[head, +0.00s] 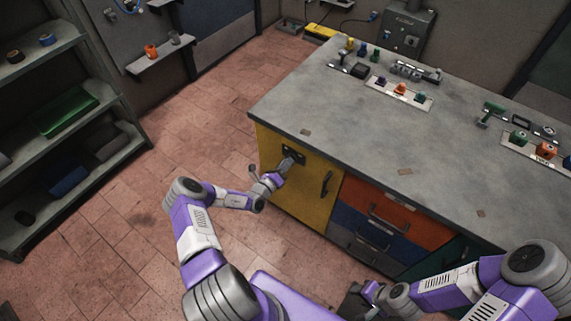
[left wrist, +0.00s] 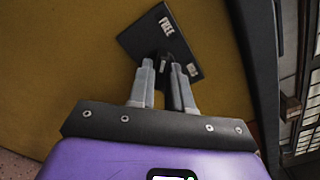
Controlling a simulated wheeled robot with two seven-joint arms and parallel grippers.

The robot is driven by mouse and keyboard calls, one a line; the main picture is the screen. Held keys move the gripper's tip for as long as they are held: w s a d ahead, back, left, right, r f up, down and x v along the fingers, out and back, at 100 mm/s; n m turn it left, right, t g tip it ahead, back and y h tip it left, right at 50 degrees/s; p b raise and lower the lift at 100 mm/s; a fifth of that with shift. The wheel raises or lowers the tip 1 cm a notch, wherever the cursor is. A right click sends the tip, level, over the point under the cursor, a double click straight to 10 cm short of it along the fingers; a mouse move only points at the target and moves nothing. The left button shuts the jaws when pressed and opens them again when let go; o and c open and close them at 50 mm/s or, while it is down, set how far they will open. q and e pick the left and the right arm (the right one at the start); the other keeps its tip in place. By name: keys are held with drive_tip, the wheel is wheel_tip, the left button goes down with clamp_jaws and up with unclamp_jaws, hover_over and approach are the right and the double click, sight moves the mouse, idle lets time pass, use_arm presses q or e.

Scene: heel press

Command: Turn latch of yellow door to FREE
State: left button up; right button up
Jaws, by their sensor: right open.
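The yellow door (head: 310,198) is the left front of the workbench. Its dark latch plate (head: 293,153) sits near the door's top left. In the left wrist view the plate (left wrist: 150,38) looks tilted, with a FREE label at its top and a second, unreadable label at its right. A dark latch handle (left wrist: 163,62) stands out from its middle. My left gripper (head: 287,166) is at the latch, its two fingers (left wrist: 164,72) on either side of the handle; whether they press on it is unclear. My right gripper (head: 354,299) is open, low in front of the drawers, partly hidden.
The yellow door has a dark handle (head: 327,184) right of the latch. Orange, blue and grey drawers (head: 380,228) lie further right. The worktop (head: 330,110) carries tools and coloured parts. A shelf (head: 55,125) stands at far left. The floor left of the bench is clear.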

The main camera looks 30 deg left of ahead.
use_arm(q)
drive_tip(key=o, duration=0.3)
drive_tip(key=shift+s, duration=0.1)
drive_tip(key=s+p, duration=0.2)
drive_tip(key=s, duration=0.5)
drive_tip(key=shift+s+a, duration=0.2)
drive_tip(key=shift+a, duration=0.1)
idle(0.4)
